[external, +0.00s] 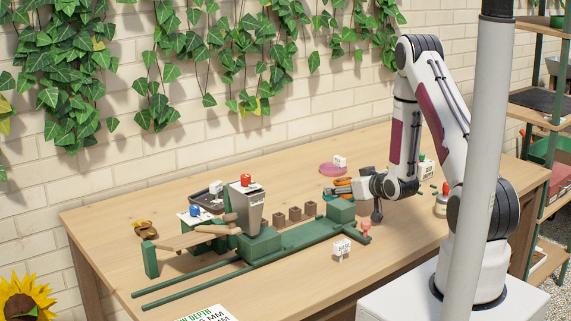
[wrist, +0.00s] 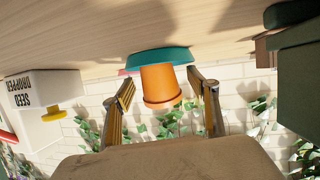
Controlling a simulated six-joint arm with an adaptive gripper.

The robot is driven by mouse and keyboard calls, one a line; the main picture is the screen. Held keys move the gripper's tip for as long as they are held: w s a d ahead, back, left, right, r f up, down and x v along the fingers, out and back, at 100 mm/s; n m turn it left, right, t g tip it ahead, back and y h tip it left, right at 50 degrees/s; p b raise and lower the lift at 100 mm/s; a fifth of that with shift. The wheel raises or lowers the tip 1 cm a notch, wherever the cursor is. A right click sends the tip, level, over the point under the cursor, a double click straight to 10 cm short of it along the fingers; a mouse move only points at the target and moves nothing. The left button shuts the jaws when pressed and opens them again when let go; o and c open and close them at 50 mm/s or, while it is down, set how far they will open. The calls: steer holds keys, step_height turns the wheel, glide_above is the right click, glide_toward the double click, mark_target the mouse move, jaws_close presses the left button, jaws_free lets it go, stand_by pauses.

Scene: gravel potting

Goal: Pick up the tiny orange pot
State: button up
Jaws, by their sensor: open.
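The tiny orange pot (wrist: 160,86) shows in the wrist view, which is upside down. Its base is at a teal saucer (wrist: 158,59) by the tabletop, and its rim points away from the table. My gripper (wrist: 161,80) is open, with one finger on each side of the pot. Gaps show between the fingers and the pot, wider at the rim. In the external view, my gripper (external: 337,189) is low over the table behind the green rig. Orange shows beside its fingers there, but the pot is too small to make out clearly.
A white box (wrist: 42,105) marked "SEED DROPPER" stands on the left in the wrist view, and a dark green block (wrist: 298,75) on the right. In the external view, the green rig (external: 300,234), brown cubes (external: 294,214) and a pink disc (external: 326,170) are near my gripper.

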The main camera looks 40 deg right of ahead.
mark_target(346, 180)
stand_by(0.3)
steer(key=c, duration=1.4)
steer(key=shift+o, duration=0.2)
steer(key=shift+r, duration=0.25)
steer(key=shift+r, duration=4.75)
